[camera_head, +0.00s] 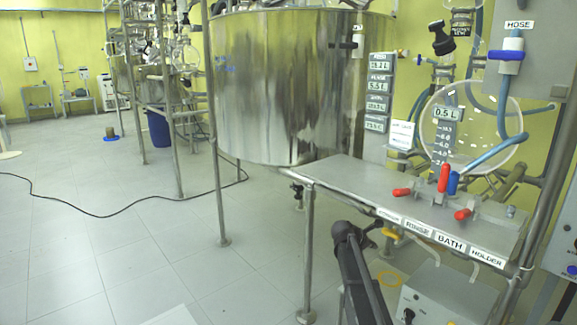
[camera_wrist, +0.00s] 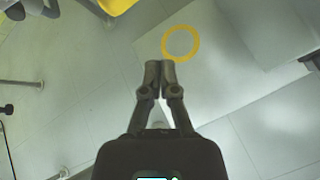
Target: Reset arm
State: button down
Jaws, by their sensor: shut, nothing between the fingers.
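My gripper (camera_wrist: 161,68) points down over the floor in the wrist view. Its two fingertips are together with nothing between them. A yellow ring marking (camera_wrist: 181,43) on a pale floor plate lies just beyond the fingertips in that view. In the head view my dark arm (camera_head: 357,270) rises at the bottom centre, in front of the steel bench (camera_head: 400,190). The arm's upper end is close to the bench's front edge; I cannot tell whether they touch. The fingers cannot be made out in the head view.
A large steel vessel (camera_head: 285,85) stands behind the bench. Red and blue valve handles (camera_head: 443,178) sit on the bench, beside a round glass reactor (camera_head: 470,125). A black cable (camera_head: 100,214) crosses the open tiled floor at left.

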jog(key=s+a+f+m+g+y, duration=0.1)
jog(key=s+a+f+m+y, duration=0.35)
jog(key=s, duration=0.65)
jog(key=s+a+f+m+g+y, duration=0.1)
jog(key=s+a+m+g+y, duration=0.1)
jog(key=s+a+m, duration=0.55)
jog(key=s+a+f+m+g+y, duration=0.1)
jog(key=s+a+f+m+y, duration=0.15)
jog(key=s+m, duration=0.85)
jog(key=s+r+n+p, duration=0.1)
jog(key=s+r+p, duration=0.2)
jog(key=r+p, duration=1.9)
jog(key=s+r+n+g+p, duration=0.1)
jog(key=s+r+n+p, duration=0.1)
jog(key=r+p, duration=2.1)
jog(key=shift+s+d+n, duration=0.3)
jog(key=shift+s+d, duration=0.1)
jog(key=shift+s, duration=0.35)
